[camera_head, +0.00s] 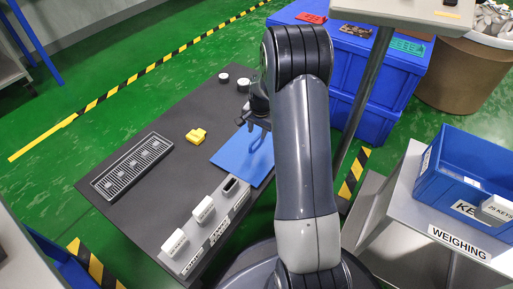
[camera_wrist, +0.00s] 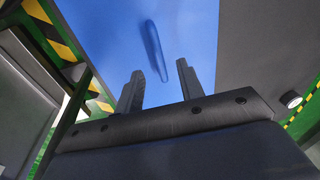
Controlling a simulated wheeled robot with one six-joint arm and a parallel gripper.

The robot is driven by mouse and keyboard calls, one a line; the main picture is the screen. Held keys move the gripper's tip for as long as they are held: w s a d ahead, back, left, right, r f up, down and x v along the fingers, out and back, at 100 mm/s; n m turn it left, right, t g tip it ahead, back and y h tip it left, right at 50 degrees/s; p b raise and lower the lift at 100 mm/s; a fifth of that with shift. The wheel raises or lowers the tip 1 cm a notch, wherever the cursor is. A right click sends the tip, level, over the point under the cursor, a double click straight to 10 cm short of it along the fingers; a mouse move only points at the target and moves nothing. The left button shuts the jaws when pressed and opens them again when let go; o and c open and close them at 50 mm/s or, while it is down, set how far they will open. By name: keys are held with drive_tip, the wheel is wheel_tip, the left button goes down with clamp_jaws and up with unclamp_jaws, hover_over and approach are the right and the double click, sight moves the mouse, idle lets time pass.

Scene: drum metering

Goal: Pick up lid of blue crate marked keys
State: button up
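The flat blue lid (camera_head: 228,157) lies on the dark table, partly hidden by my arm. In the wrist view the lid (camera_wrist: 110,40) fills the upper middle, with a slim blue loop handle (camera_wrist: 153,42) standing on it. My gripper (camera_head: 262,125) is over the lid. In the wrist view its two fingers (camera_wrist: 160,68) are apart, with the handle's near end between the tips and neither finger clearly touching it. The blue crate (camera_head: 435,168), with a partly visible "KE" label, stands at the right on a grey stand marked WEIGHING.
On the dark table (camera_head: 130,205) are a yellow object (camera_head: 196,135), a slotted black tray (camera_head: 132,166), a grey rack with white labelled blocks (camera_head: 205,225) and small round pieces (camera_head: 243,84). Blue crates (camera_head: 385,117) and a brown drum (camera_head: 460,75) stand behind. A grey post rises right of my arm.

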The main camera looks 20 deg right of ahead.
sight(257, 138)
drive_tip(key=f, duration=0.1)
drive_tip(key=f+b, duration=0.1)
drive_tip(key=f, duration=0.1)
drive_tip(key=f+b, duration=0.1)
drive_tip(key=shift+w+f, duration=0.25)
drive_tip(key=shift+w, duration=0.1)
drive_tip(key=shift+c, duration=0.3)
clamp_jaws()
drive_tip(key=shift+r, duration=0.1)
idle(0.6)
